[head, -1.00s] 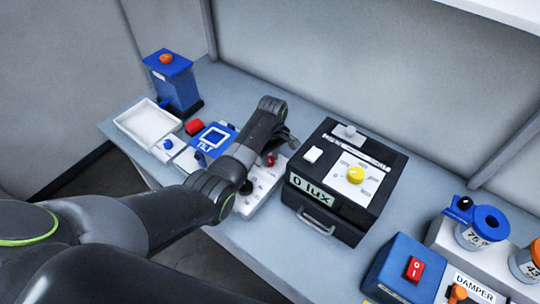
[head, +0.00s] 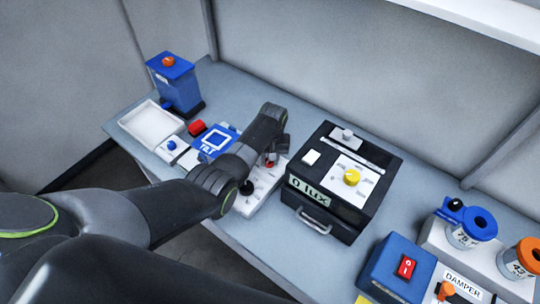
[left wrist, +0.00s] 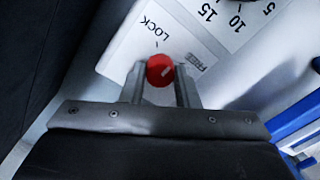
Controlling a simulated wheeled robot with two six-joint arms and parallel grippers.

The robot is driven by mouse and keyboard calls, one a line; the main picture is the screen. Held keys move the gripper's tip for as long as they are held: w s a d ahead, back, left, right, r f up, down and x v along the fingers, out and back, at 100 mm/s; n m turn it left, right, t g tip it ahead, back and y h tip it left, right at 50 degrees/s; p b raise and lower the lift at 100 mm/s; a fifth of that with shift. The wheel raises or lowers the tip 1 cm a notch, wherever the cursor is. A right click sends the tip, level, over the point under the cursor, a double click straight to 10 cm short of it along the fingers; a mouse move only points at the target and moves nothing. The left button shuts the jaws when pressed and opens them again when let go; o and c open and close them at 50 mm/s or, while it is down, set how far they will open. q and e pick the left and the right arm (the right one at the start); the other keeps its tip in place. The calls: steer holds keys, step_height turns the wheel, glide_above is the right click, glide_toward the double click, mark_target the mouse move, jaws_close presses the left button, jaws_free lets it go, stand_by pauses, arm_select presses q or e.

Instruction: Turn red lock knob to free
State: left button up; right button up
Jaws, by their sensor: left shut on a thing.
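The red lock knob (left wrist: 160,68) is round with a pale line on its face. It sits on a white panel (left wrist: 128,52) between the words LOCK and FREE. My left gripper (left wrist: 161,72) is shut on the knob, one finger on each side. The pale line lies on the side toward FREE; its exact angle is hard to read. In the head view the knob (head: 270,162) is a small red patch, partly covered by my left gripper (head: 276,156). My right gripper is not in view.
A black box (head: 326,225) reading 0 lux, with a yellow knob (head: 351,177), stands just right of my left gripper. To the left are a blue TILT block (head: 228,132), a white tray (head: 135,127) and a blue post (head: 178,90). A blue switch box (head: 385,272) is at front right.

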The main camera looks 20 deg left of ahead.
arm_select(q)
steer(key=m, duration=0.4)
steer(key=shift+m, duration=0.3)
steer(key=m, duration=0.4)
steer(key=shift+m, duration=0.3)
steer(key=o, duration=1)
steer(key=shift+r, duration=0.15)
